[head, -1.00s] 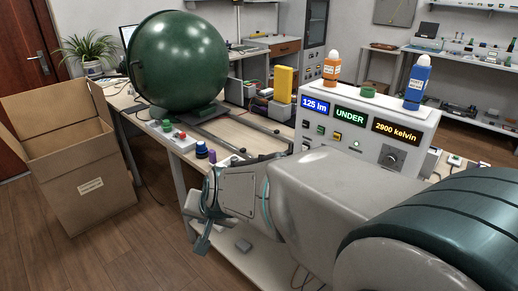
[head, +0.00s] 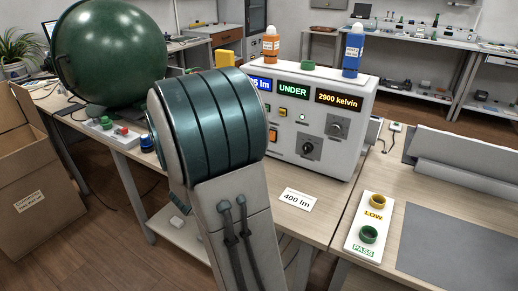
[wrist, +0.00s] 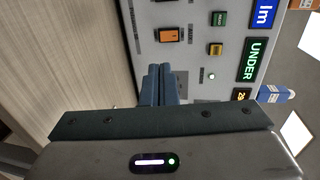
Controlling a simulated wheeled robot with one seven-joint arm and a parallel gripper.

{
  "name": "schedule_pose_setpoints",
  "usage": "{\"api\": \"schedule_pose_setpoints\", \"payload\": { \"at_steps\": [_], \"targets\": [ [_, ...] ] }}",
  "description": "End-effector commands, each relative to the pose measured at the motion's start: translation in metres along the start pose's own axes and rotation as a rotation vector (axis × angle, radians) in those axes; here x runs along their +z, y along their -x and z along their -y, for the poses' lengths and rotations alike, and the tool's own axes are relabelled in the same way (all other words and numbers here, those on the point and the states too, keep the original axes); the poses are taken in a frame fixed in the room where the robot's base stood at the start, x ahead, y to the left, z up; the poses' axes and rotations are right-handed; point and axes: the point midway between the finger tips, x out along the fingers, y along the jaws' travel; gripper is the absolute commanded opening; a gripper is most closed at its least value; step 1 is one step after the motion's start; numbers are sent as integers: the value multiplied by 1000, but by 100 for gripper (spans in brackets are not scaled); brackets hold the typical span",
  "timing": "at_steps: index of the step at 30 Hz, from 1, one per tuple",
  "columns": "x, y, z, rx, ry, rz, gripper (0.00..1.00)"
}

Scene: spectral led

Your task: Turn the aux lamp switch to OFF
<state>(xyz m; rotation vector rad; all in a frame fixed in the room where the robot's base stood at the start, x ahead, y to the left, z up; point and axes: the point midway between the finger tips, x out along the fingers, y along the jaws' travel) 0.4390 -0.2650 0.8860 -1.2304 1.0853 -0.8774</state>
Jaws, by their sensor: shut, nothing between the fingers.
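The white control box (head: 345,145) stands on the bench with its front panel facing me. The panel carries an orange rocker switch (head: 272,134), an upper rotary knob (head: 338,125) and a lower rotary knob (head: 309,147). My gripper (wrist: 160,82) is shut and empty in the wrist view, pointing at the panel below the orange rocker switch (wrist: 171,35). Its fingers cover part of the panel; contact is unclear. In the head view my arm hides the gripper.
Orange (head: 271,44) and blue bottles (head: 353,50) stand on the box. A 400 lm card (head: 298,199) and a LOW/PASS tray (head: 369,228) lie in front. The green sphere (head: 112,52) is at left, a cardboard box (head: 35,170) on the floor.

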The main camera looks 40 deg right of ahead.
Motion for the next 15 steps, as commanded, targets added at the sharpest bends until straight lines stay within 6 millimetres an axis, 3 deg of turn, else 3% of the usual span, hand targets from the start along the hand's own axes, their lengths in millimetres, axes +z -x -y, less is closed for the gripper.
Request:
{"api": "schedule_pose_setpoints", "payload": {
  "at_steps": [5,15],
  "targets": [
    [-2,-23,0,-4,-3,-10,0],
    [-2,-95,0,-2,0,-6,0]
  ]
}}
